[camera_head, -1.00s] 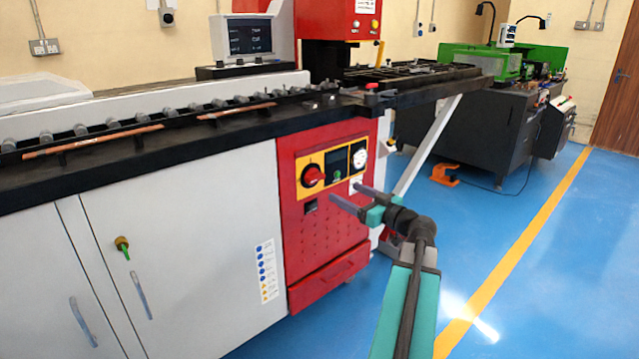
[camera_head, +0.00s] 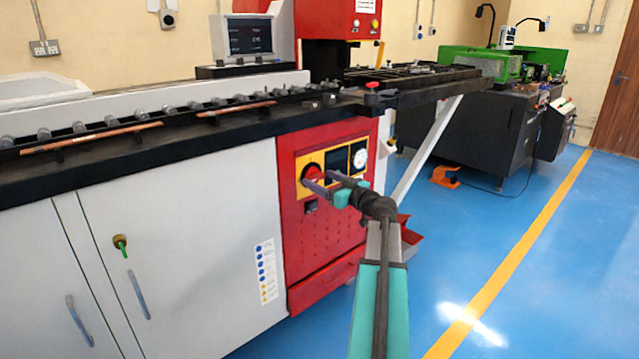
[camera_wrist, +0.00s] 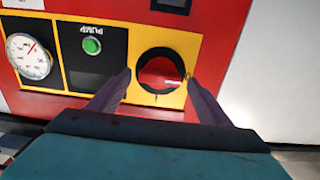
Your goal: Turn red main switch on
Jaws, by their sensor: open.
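The red main switch (camera_head: 311,172) is a round red knob in a black ring on the yellow panel of the red cabinet front. In the wrist view the switch (camera_wrist: 160,72) appears inside its black ring, between and just beyond my fingertips. My gripper (camera_head: 319,180) is open and empty. Its two fingers (camera_wrist: 159,85) point at the panel, one on each side of the switch. In the head view the fingers partly cover the knob. I cannot tell whether they touch it, and its on or off position is not clear.
A green button (camera_wrist: 92,45) and a white dial gauge (camera_wrist: 29,56) sit beside the switch on the same panel. The black machine bed (camera_head: 350,104) overhangs above. Blue floor (camera_head: 480,230) is clear to the right.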

